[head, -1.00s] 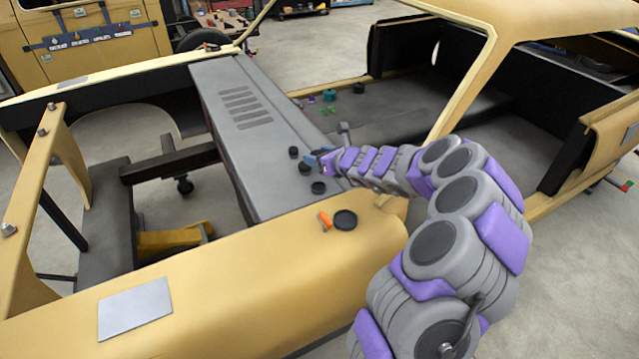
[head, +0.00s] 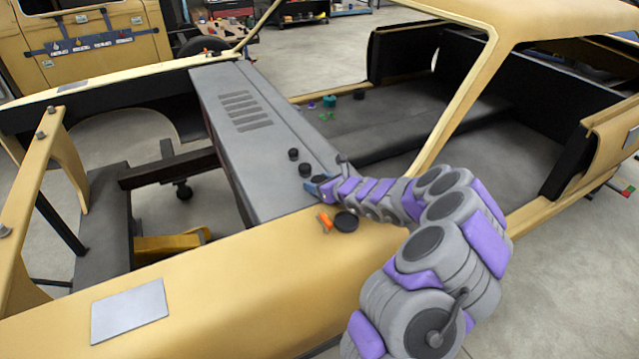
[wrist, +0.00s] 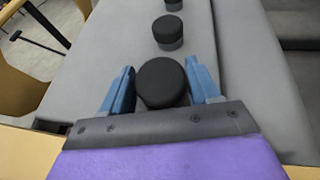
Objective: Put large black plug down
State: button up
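A black plug (wrist: 161,82) stands upright on the grey cowl panel, between the two blue fingers of my gripper (wrist: 162,85). The fingers are spread on either side of it, with only thin gaps showing, so my gripper looks open around it. In the head view my gripper (head: 318,187) is low at the cowl's near end and hides this plug. Two more black plugs stand in line beyond it, a nearer one (head: 305,170) and a farther one (head: 293,154). A wider black round piece (head: 345,222) lies on the yellow fender.
An orange object (head: 325,222) lies beside the wide black piece. The grey cowl panel (head: 255,150) has slots and much bare surface. Small green and purple items (head: 325,102) lie on the car floor. A windshield pillar (head: 465,85) rises behind my arm.

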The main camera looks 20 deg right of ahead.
jog(key=o, duration=0.4)
jog(key=p+v, duration=0.1)
jog(key=v, duration=1.1)
